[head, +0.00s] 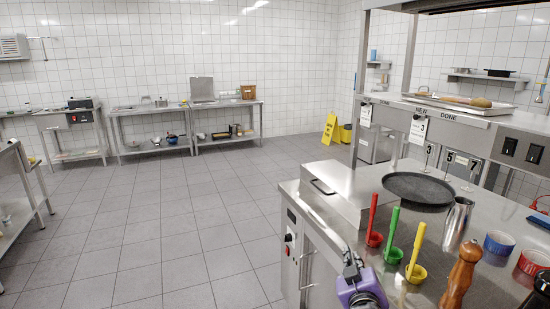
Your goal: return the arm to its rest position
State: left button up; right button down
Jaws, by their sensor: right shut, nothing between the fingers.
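My right gripper (350,262) shows at the bottom of the head view, in front of the steel counter (330,228) on its left side. Its dark fingers are shut and empty, and they point up and away above a purple part of my arm. The gripper appears apart from the things on the counter. My left gripper is not in view.
The counter holds red (373,220), green (392,235) and yellow (416,255) ladles, a black pan (418,188), a steel cup (457,222), ramekins (498,243) and a wooden mill (460,277). Open tiled floor (160,235) lies left. A yellow wet-floor sign (330,128) stands farther back.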

jog(key=s+f+m+g+y, duration=0.1)
jog(key=s+f+g, duration=0.1)
jog(key=s+f, duration=0.7)
jog(key=s+a+f+m+g+y+p, duration=0.1)
jog(key=s+f+g, duration=0.2)
jog(key=s+f, duration=0.7)
jog(key=s+f+m+g+y, duration=0.1)
jog(key=s+f, duration=0.9)
jog(key=s, duration=1.5)
jog(key=shift+s+a+f+m+g+p, duration=0.2)
jog(key=shift+s+f+m+g+p, duration=0.1)
jog(key=shift+g, duration=0.4)
